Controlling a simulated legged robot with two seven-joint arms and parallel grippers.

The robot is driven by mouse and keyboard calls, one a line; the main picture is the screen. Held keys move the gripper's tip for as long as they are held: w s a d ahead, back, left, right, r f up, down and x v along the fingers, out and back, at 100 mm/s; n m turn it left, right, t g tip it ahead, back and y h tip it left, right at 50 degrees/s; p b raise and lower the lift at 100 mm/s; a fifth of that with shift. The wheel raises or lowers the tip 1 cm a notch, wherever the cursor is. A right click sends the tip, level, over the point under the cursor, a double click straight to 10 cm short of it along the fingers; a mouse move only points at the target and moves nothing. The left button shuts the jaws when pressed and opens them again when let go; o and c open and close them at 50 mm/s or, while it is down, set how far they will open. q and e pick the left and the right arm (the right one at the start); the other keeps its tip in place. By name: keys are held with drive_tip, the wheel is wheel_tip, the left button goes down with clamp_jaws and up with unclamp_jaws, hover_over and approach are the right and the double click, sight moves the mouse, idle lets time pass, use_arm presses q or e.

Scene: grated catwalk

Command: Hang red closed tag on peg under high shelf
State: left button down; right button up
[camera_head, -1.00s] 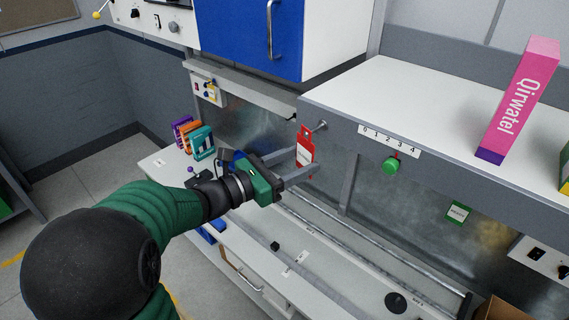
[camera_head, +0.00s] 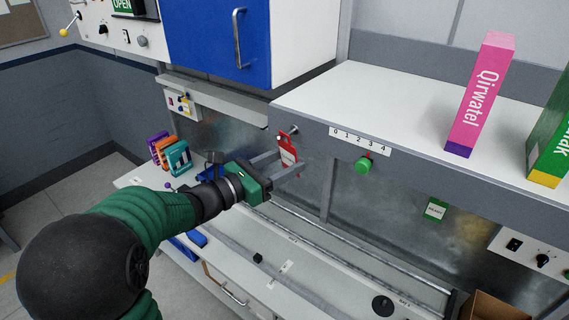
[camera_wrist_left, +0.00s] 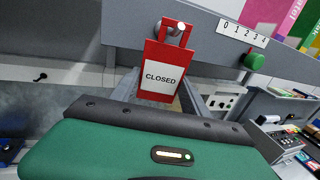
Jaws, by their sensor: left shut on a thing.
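The red tag (camera_head: 287,142), with a white label reading CLOSED, hangs upright in my left gripper (camera_head: 287,163), which is shut on it just below the high shelf's front edge. The tag also shows in the left wrist view (camera_wrist_left: 161,73), with an open loop at its top. The metal peg (camera_head: 295,129) sticks out from the shelf's front face, right by the tag's top. In the wrist view, the peg's round end (camera_wrist_left: 181,27) appears within the loop's opening. I cannot tell whether the loop is around the peg or only in line with it. My right gripper is out of view.
The high shelf (camera_head: 400,100) carries a pink box (camera_head: 478,95) and a green box (camera_head: 552,140). A strip of numbers (camera_head: 346,140) and a green knob (camera_head: 362,165) sit right of the peg. A blue cabinet door (camera_head: 205,40) is above left. A green tag (camera_head: 436,209) is on the back panel.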

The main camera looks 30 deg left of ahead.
use_arm(q)
drive_tip(key=shift+a+f, duration=0.15)
drive_tip(key=shift+a, duration=0.3)
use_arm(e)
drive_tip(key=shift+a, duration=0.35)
use_arm(q)
drive_tip(key=shift+c, duration=2.3)
unclamp_jaws()
drive_tip(key=shift+d, duration=0.15)
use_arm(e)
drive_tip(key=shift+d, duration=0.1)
